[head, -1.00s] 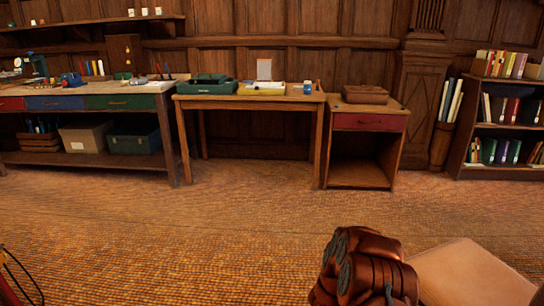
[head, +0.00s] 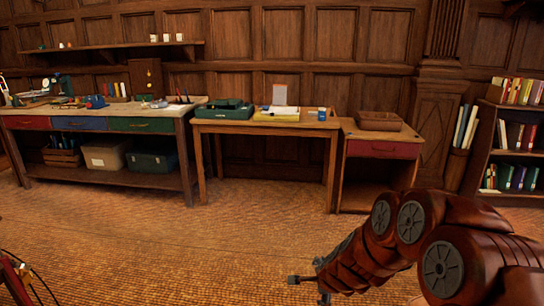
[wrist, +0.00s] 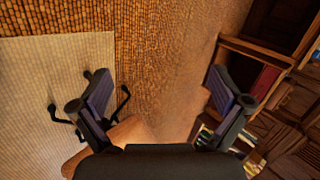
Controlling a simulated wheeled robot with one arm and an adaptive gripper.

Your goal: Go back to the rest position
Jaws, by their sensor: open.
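My arm enters at the lower right of the head view. My gripper (head: 308,284) is at its left end, low over the carpet and well in front of the furniture. In the wrist view my gripper (wrist: 160,95) shows two dark fingers spread wide apart, with nothing between them but floor behind. Its jaws are open and empty.
A workbench (head: 95,168), a wooden table (head: 262,127) with a green case (head: 225,110), and a small cabinet (head: 382,150) stand along the far wall. A bookcase (head: 487,150) is at the right. The carpet (head: 200,250) in front is clear. A pale flat area (wrist: 50,120) shows in the wrist view.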

